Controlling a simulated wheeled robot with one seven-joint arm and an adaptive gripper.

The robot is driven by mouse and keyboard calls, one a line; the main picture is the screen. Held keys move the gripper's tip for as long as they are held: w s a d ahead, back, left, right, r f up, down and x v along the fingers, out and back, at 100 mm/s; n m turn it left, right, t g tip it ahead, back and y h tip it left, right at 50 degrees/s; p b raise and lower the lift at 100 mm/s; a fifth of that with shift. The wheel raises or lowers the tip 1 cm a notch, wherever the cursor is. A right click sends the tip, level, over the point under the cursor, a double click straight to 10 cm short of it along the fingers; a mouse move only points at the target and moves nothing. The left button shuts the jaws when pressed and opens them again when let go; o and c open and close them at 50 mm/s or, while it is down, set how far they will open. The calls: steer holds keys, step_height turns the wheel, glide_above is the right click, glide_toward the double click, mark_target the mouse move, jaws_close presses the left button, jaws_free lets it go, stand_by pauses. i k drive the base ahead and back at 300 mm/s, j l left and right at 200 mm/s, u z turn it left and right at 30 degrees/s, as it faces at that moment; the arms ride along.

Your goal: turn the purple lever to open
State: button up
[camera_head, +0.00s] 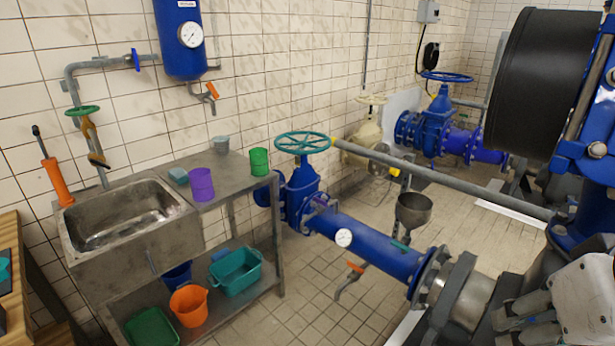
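A small purple lever (319,202) appears to sit on top of the blue pipe (375,243), just right of the blue gate valve (301,188). It is small in view and its exact angle is hard to tell. My gripper (503,312) is at the bottom right, with grey fingers pointing left. It is well apart from the purple lever, to its right and nearer to the camera. Whether its fingers are open or shut is unclear.
A teal lever (400,246) and an orange-handled tap (355,268) are on the same pipe. A teal handwheel (302,142) tops the valve. A grey rail (450,182) crosses behind. A steel sink table (224,178) stands left. Tiled floor (310,300) between is clear.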

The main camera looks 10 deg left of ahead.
mark_target(321, 202)
steer(key=u, duration=0.45)
steer(key=i+j, duration=0.2)
steer(key=i, duration=0.35)
steer(key=i+j, duration=0.2)
steer(key=i, duration=0.3)
steer(key=i+j+u, duration=0.1)
steer(key=i, duration=0.45)
steer(key=i+j, duration=0.25)
steer(key=i, duration=0.25)
